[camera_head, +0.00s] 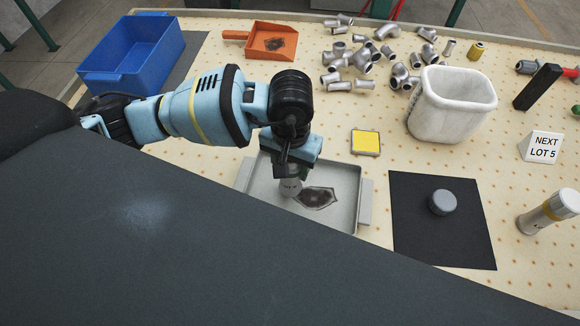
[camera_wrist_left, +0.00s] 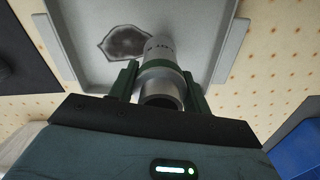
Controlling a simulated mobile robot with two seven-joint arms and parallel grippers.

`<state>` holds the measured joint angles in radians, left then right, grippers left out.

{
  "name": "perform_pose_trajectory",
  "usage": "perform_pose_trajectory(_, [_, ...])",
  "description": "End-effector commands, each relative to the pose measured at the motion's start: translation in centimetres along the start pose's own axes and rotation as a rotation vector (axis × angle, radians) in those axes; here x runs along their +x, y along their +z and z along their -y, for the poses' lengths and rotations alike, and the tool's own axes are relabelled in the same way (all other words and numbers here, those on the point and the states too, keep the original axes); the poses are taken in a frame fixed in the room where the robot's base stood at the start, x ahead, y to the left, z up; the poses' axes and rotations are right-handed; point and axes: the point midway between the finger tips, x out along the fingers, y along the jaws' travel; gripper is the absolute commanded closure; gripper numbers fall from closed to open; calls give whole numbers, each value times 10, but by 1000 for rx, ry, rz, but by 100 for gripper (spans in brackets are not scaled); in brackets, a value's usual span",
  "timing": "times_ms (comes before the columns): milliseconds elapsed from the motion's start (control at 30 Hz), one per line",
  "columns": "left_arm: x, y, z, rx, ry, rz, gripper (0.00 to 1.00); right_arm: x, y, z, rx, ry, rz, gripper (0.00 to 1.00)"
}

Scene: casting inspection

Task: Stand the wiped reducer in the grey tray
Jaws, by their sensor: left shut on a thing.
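The silver-grey reducer (camera_head: 290,188) is held in my left gripper (camera_head: 291,172), low over the grey tray (camera_head: 350,178). It looks about upright in the head view; I cannot tell whether its lower end touches the tray floor. In the left wrist view the reducer (camera_wrist_left: 163,82) sits between the two green fingers of my left gripper (camera_wrist_left: 162,88), with dark lettering on its side. The tray (camera_wrist_left: 205,20) lies beyond it, with a dark, irregular patch (camera_head: 317,198) on its floor. My right gripper is not in view.
A yellow-topped block (camera_head: 366,142) sits behind the tray. Right of the tray is a black mat (camera_head: 440,240) with a grey round piece (camera_head: 442,202). A white bin (camera_head: 450,105), loose fittings (camera_head: 360,55), an orange dustpan (camera_head: 272,40) and a blue crate (camera_head: 132,52) stand further back.

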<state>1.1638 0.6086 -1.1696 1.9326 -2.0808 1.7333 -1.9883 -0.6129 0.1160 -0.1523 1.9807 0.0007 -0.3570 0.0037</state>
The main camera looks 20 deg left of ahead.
Motion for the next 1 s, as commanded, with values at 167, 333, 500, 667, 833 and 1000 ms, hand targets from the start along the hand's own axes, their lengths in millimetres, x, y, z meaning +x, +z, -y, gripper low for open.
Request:
perform_pose_trajectory(167, [13,-1,0,-2,2,-5,92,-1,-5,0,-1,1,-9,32])
perform_pose_trajectory(333, [14,-1,0,-1,2,-5,92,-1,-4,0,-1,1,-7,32])
perform_pose_trajectory(500, [18,-1,0,-1,2,-3,92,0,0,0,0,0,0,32])
perform_pose_trajectory(667, [18,-1,0,-2,1,-3,35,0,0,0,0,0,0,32])
perform_pose_trajectory(833, [18,-1,0,-2,0,-3,30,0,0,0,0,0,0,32])
perform_pose_trajectory(1000, [16,-1,0,-2,0,-3,30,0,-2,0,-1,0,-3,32])
